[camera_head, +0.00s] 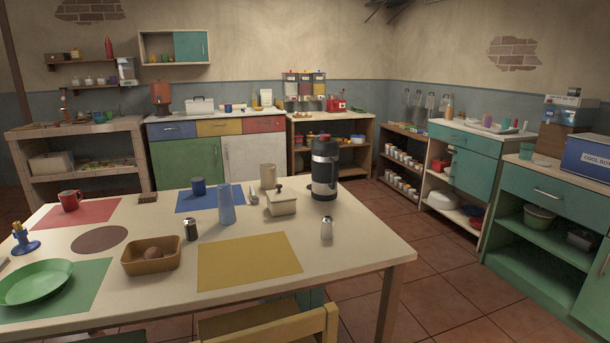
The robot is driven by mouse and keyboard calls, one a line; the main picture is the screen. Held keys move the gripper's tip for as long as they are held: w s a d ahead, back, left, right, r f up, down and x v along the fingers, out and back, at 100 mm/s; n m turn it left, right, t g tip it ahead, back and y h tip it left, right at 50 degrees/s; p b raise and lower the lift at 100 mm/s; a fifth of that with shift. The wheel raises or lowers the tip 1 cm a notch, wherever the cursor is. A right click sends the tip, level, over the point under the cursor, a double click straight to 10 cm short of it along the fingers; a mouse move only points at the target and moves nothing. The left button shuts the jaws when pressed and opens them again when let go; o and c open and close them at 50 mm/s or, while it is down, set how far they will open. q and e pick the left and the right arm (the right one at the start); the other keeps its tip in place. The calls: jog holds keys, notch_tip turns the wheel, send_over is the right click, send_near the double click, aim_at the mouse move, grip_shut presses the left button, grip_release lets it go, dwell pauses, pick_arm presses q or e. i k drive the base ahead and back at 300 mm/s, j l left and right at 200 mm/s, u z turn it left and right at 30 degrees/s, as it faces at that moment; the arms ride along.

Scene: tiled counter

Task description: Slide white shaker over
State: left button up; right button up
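A white shaker (327,229) with a grey top stands upright near the right end of the cream table (345,256). It is to the right of the yellow mat (248,261) and apart from it. A dark shaker (190,230) with a light top stands left of the yellow mat. Neither of my grippers shows in the head view.
A black and white flask (324,168), a lidded cream box (282,201) and a blue tumbler (226,204) stand behind the shakers. A brown tray (151,256) sits left of the yellow mat. Table surface around the white shaker is clear. A chair back (275,328) is at the front edge.

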aim_at(327, 222)
jog(key=i+l+u, duration=0.45)
jog(key=l, duration=0.3)
jog(key=i+l+u, duration=0.2)
jog(key=l+u, duration=0.2)
jog(key=l, duration=0.45)
jog(key=i+l+u, duration=0.15)
jog(key=l+u, duration=0.3)
jog(key=l, duration=0.5)
jog(key=l+u, duration=0.45)
jog(key=l, duration=0.5)
